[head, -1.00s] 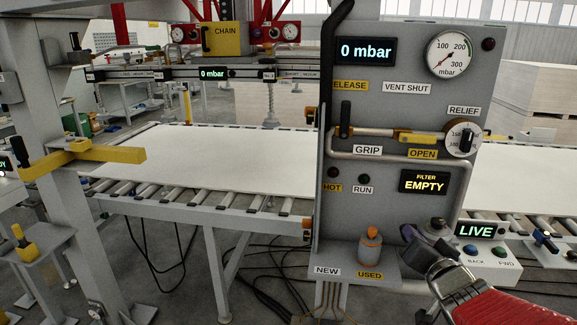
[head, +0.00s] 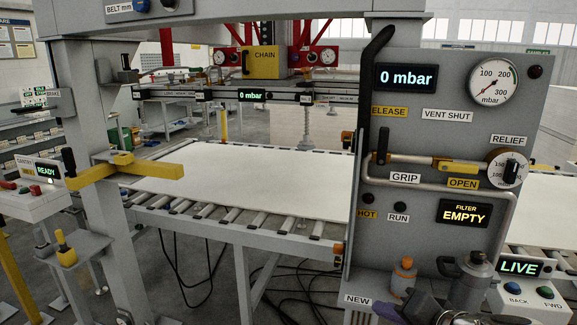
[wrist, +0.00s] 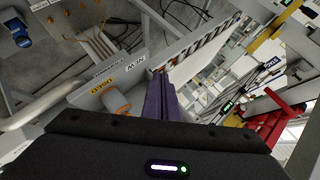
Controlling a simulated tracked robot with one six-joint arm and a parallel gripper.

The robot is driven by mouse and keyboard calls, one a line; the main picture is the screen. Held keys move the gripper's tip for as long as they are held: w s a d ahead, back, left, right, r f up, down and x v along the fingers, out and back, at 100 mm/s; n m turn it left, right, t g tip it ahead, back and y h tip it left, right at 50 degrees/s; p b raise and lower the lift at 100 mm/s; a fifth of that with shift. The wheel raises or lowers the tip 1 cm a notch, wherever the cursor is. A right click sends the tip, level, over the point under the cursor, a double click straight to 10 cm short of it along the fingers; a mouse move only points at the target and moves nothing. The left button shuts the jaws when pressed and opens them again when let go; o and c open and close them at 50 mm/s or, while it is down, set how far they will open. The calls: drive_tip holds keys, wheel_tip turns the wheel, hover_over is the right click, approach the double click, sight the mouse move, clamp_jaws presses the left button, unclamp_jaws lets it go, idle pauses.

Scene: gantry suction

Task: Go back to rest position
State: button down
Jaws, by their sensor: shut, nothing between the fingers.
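My gripper (head: 388,305) shows only partly at the bottom edge of the head view, low in front of the panel's shelf. In the wrist view its dark purple fingers (wrist: 158,82) lie together, shut, with nothing between them. An orange-capped bottle (head: 403,278) stands on the shelf behind the gripper; it also shows left of the fingers in the wrist view (wrist: 116,102). Most of my arm is out of the head view.
The grey control panel (head: 435,135) fills the right, reading 0 mbar and FILTER EMPTY. A grey canister (head: 472,278) stands beside the bottle. A white board (head: 260,180) lies on the roller conveyor. A yellow lever (head: 130,172) juts from the left post.

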drive_tip(key=s+a+n+g+h, duration=0.2)
drive_tip(key=s+n, duration=0.1)
drive_tip(key=s, duration=0.4)
drive_tip(key=s+a+n+g+h, duration=0.1)
drive_tip(key=s+n+g+h, duration=0.1)
drive_tip(key=s+n, duration=0.2)
drive_tip(key=shift+s+a+g, duration=0.35)
drive_tip(key=shift+s+g, duration=0.05)
drive_tip(key=shift+s, duration=1.05)
